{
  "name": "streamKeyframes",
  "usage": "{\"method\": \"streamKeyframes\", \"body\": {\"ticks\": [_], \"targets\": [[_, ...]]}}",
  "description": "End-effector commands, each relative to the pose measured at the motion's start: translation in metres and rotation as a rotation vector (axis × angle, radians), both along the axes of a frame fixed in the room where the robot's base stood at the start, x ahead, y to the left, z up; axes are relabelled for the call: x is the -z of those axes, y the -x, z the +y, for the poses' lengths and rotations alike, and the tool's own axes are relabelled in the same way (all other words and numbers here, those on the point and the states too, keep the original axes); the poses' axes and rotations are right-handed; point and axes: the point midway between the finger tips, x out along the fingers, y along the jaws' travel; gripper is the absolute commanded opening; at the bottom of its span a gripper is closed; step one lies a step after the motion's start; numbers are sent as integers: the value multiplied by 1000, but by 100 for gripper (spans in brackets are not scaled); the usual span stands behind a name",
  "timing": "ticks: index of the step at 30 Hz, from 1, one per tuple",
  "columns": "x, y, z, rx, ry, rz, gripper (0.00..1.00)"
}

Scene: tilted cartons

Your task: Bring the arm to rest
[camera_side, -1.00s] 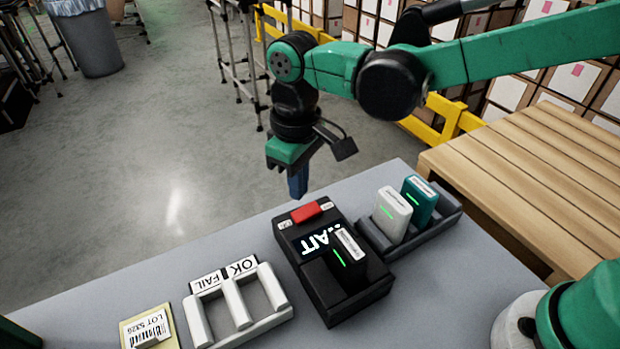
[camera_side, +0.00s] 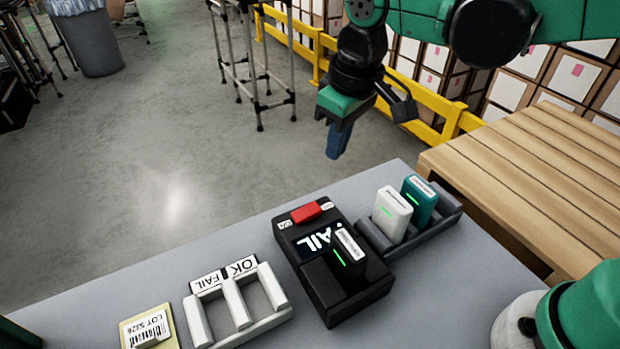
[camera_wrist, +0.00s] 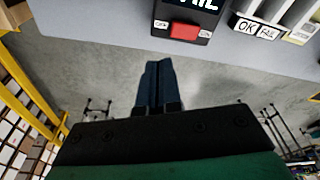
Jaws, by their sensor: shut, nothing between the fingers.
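My gripper (camera_side: 335,155) is raised above and beyond the far edge of the grey table (camera_side: 120,300). Its blue fingers are together and hold nothing. In the wrist view the shut fingers (camera_wrist: 153,68) hang over the floor, with the table edge ahead of them. The black tester (camera_side: 320,285) has a red button (camera_side: 306,212) and a display that reads "AIL", its first letter not readable. A black battery pack (camera_side: 349,258) with a green light stands in the tester. My gripper touches none of these.
A grey rack (camera_side: 445,212) holds a white pack (camera_side: 391,214) and a teal pack (camera_side: 419,200). An empty white tray (camera_side: 238,308) marked OK and FAIL stands left of the tester, near a LOT label (camera_side: 148,328). A wooden pallet (camera_side: 540,185) and yellow rail (camera_side: 430,118) lie to the right.

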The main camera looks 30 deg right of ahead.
Motion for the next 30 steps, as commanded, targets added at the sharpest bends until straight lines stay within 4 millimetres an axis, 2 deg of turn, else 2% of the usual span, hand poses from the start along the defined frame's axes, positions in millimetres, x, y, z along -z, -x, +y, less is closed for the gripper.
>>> {"method": "streamKeyframes", "body": {"ticks": [1, 6, 12, 18, 30], "targets": [[-4, 6, -20, 51, -17, -47, 0], [-8, 28, -70, 198, -63, -218, 0], [1, 50, -109, 327, -87, -380, 0], [8, 59, -122, 378, -91, -450, 0], [8, 59, -123, 380, -91, -454, 0]]}}
